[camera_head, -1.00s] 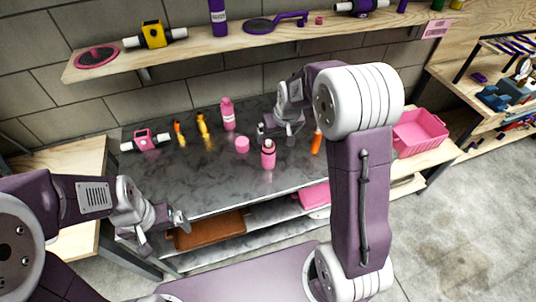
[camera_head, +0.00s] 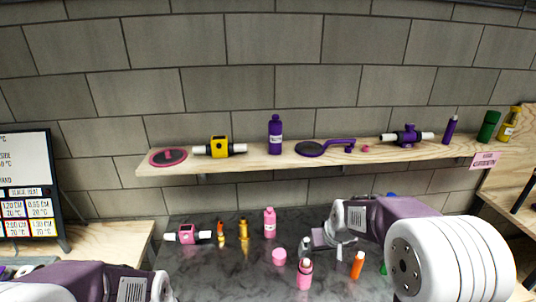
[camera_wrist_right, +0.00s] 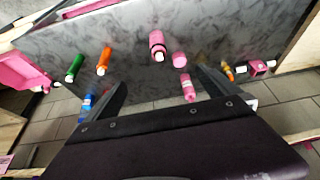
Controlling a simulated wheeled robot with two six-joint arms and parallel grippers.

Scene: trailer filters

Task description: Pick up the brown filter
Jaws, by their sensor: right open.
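No brown filter can be made out in the current views. My right gripper (camera_head: 322,241) is over the dark worktop, behind a pink bottle (camera_head: 304,274) and close to a pink round piece (camera_head: 279,256). In the right wrist view its two dark fingers are spread apart (camera_wrist_right: 160,80), with nothing held between them. My left arm shows only at the lower left edge of the head view, and its gripper is out of the picture.
The dark worktop (camera_head: 190,258) holds a pink filter-like part (camera_head: 188,234), orange and gold bottles (camera_head: 243,229), and another pink bottle (camera_head: 269,222). A wooden shelf (camera_head: 370,158) above carries yellow and purple parts. A pink bin (camera_wrist_right: 28,68) shows in the wrist view.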

